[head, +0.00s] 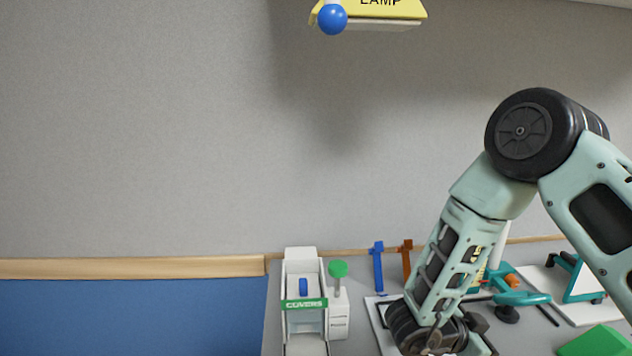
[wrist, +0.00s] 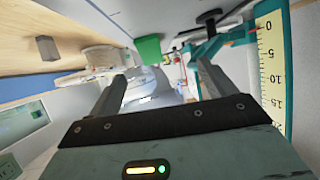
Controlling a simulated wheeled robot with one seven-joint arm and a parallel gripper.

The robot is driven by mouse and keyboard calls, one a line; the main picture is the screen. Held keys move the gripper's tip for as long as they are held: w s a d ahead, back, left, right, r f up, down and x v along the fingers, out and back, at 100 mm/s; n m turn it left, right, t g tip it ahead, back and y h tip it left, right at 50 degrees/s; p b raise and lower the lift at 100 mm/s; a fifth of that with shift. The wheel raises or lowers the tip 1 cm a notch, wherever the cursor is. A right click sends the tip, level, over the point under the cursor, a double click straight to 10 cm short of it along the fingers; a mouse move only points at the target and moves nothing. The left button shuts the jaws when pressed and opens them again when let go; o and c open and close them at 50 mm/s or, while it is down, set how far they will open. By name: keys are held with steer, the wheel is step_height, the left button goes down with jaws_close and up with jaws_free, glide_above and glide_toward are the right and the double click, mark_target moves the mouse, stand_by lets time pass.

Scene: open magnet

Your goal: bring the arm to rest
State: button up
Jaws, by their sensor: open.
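My arm comes in from the right in the head view, bends at a dark round elbow joint, and reaches down to the bench. Its wrist end is at the bottom edge of that view, where the fingers cannot be made out. In the wrist view my gripper (wrist: 162,82) has its two dark fingers spread apart with nothing held between them. Beyond the fingers the background is partly blurred. A teal frame with a number scale (wrist: 272,70) stands close to the right of the fingers.
A white box labelled COVERS (head: 304,304) stands left of my arm, beside a green knob (head: 338,269). Blue (head: 377,268) and orange (head: 405,262) upright pieces stand behind. A green block (head: 597,342) lies at the lower right. A yellow LAMP unit (head: 385,10) hangs above.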

steer(key=w+a+r+n+t+y, duration=0.3)
steer(key=w+a+n+t+y, duration=0.25)
steer(key=a, duration=0.55)
steer(key=s+a+r+n+y, duration=0.2)
steer(key=a+r+n+y, duration=0.15)
steer(key=a, duration=0.25)
steer(key=s+a+r+n+y, duration=0.2)
steer(key=a+y, duration=0.3)
steer(key=a, duration=0.2)
steer(key=s+a+r+n+g+y, duration=0.3)
steer(key=s+a+n, duration=0.15)
steer(key=s, duration=0.35)
steer(key=s+d+r+n+g, duration=0.1)
steer(key=s+d+n+g, duration=0.1)
steer(key=s, duration=0.4)
steer(key=s+d+r+n+g+h+b, duration=0.1)
steer(key=s+d+n+g, duration=0.1)
steer(key=s+n, duration=0.2)
steer(key=shift+s+d+n+h, duration=0.15)
steer(key=shift+s+n+h, duration=0.2)
steer(key=shift+s, duration=0.9)
steer(key=shift+o, duration=0.5)
steer(key=s+d, duration=0.1)
steer(key=s+d+n+h, duration=0.1)
steer(key=d, duration=0.1)
steer(key=s+d+n+g+h, duration=0.1)
steer(key=shift+s+d+r, duration=0.15)
steer(key=shift+s+r, duration=0.15)
steer(key=shift+s, duration=0.1)
